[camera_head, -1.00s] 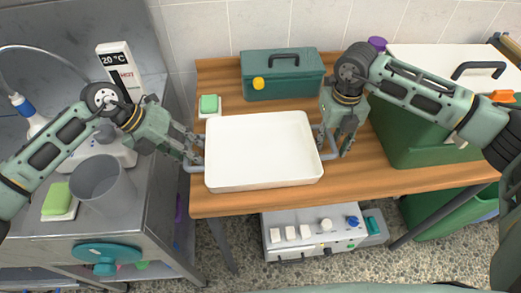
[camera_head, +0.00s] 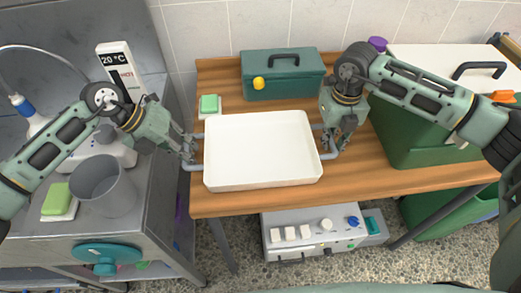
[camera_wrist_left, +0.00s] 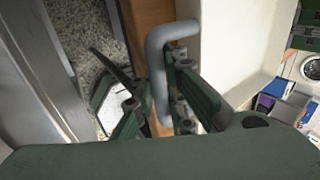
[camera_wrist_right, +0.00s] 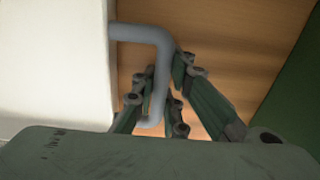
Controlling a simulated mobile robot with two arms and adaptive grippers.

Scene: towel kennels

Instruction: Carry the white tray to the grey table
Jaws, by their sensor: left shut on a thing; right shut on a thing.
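The white tray (camera_head: 262,150), shallow and empty, rests on the wooden table (camera_head: 385,183), with a grey bent handle on each side. My left gripper (camera_head: 189,150) is shut on its left handle (camera_head: 192,168), and the left wrist view shows this handle (camera_wrist_left: 158,70) at the fingers. My right gripper (camera_head: 332,142) is shut on its right handle (camera_head: 330,155). The right wrist view shows this handle (camera_wrist_right: 160,60) between the fingers. A grey metal table (camera_head: 150,215) stands at the left, apart from the wooden one.
The grey table carries a grey beaker (camera_head: 103,187), a green sponge (camera_head: 58,199) and a thermometer display (camera_head: 118,65). On the wooden table are a green toolbox (camera_head: 283,75), another sponge (camera_head: 208,105) and a large green cooler (camera_head: 425,130). A control box (camera_head: 315,233) is below.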

